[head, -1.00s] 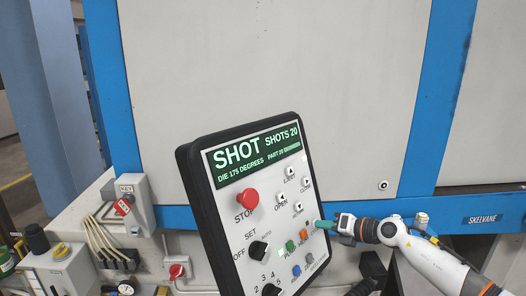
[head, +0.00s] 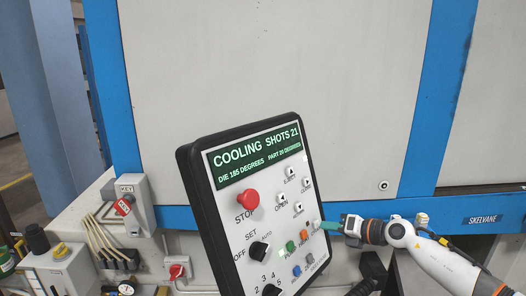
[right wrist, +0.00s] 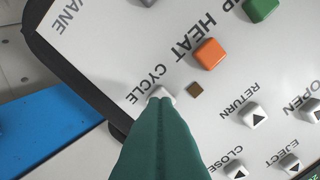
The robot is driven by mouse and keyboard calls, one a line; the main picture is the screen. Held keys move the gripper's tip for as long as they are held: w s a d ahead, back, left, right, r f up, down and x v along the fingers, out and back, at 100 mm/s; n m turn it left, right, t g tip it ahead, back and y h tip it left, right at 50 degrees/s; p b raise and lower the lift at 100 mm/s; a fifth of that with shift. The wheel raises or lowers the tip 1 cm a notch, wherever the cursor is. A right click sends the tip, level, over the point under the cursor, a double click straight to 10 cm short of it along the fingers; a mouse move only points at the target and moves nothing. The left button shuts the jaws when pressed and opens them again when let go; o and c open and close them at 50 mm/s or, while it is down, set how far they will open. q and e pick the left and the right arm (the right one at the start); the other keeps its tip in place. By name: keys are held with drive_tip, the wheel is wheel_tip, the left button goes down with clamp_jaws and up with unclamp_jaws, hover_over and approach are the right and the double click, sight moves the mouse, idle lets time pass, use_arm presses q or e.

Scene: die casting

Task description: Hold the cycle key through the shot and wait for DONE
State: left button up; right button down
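The control panel (head: 222,222) stands tilted in the middle of the head view. Its green display (head: 257,157) reads COOLING, SHOTS 21, DIE 185 DEGREES and a part temperature too small to read surely. My right gripper (head: 322,226) is at the panel's right edge. In the right wrist view its green fingers (right wrist: 162,108) are together, with their tips over the white cycle key (right wrist: 161,92), mostly hidden. I cannot tell whether the tips press the key or just clear it. My left gripper is not in view.
The orange HEAT key (right wrist: 208,55) and white RETURN key (right wrist: 254,116) are close by the fingers. A red stop button (head: 247,201) is on the panel's left. Behind stands the machine's large pale door (head: 270,65) in a blue frame.

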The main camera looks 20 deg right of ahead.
drive_tip(key=b+v, duration=0.1)
drive_tip(key=v, duration=0.5)
drive_tip(key=shift+s, duration=0.15)
drive_tip(key=shift+r, duration=0.1)
